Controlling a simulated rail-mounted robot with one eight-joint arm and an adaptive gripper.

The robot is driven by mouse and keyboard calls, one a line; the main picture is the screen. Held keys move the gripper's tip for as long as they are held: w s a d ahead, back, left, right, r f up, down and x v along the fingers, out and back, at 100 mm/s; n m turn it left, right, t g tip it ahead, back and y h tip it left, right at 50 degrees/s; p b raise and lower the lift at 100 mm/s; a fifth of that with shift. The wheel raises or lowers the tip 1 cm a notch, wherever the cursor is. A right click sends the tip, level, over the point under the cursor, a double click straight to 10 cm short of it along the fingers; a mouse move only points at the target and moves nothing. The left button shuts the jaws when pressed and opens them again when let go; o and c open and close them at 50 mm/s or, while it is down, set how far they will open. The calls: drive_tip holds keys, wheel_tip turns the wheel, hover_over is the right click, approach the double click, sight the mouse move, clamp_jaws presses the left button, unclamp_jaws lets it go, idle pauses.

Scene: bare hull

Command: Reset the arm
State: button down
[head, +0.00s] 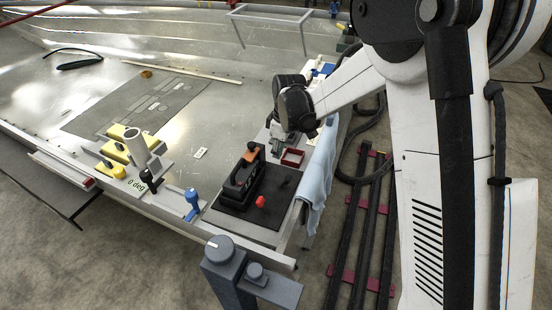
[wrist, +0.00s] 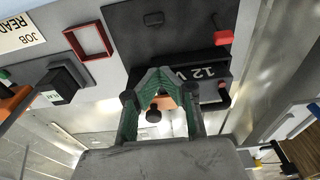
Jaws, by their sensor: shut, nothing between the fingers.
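My gripper (wrist: 157,78) shows in the wrist view with its green fingers drawn together at the tips and nothing between them. In the head view my gripper (head: 278,143) hangs from my arm over the right part of the metal surface, behind the black 12 V box (head: 243,178). The box also shows in the wrist view (wrist: 185,75), partly hidden behind the fingers. My arm is bent, reaching in from the right. Whether the fingertips touch anything below is not clear.
A red square tray (head: 292,158) and a blue cloth (head: 318,165) lie close to the gripper. The box stands on a dark mat (head: 233,220) with a red knob (head: 260,201). Yellow blocks (head: 140,147) and a blue-handled tool (head: 192,203) are left. The middle metal surface is mostly clear.

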drive_tip(key=s+d+r+m+t+p, duration=0.1)
drive_tip(key=s+d+r+m+p, duration=0.1)
drive_tip(key=s+d+r, duration=0.45)
drive_tip(key=s+d+r+m+t+p, duration=0.1)
drive_tip(key=d+r+m, duration=0.15)
drive_tip(key=r, duration=0.65)
drive_tip(key=s+d+r+m+t+p, duration=0.1)
drive_tip(key=s+d+r+m+p, duration=0.15)
drive_tip(key=d+r, duration=0.4)
drive_tip(key=s+d+r+m+t+p, duration=0.2)
drive_tip(key=s+d+r+m, duration=0.1)
drive_tip(key=s, duration=0.6)
drive_tip(key=s+d+r+m+t+h+p, duration=0.1)
drive_tip(key=s+d+r+m+p, duration=0.2)
drive_tip(key=s+d+r, duration=0.3)
drive_tip(key=s+m, duration=0.1)
drive_tip(key=s, duration=0.3)
drive_tip(key=shift+s+d+r+m+t, duration=0.15)
drive_tip(key=shift+r+m+t, duration=0.15)
drive_tip(key=shift+t, duration=0.1)
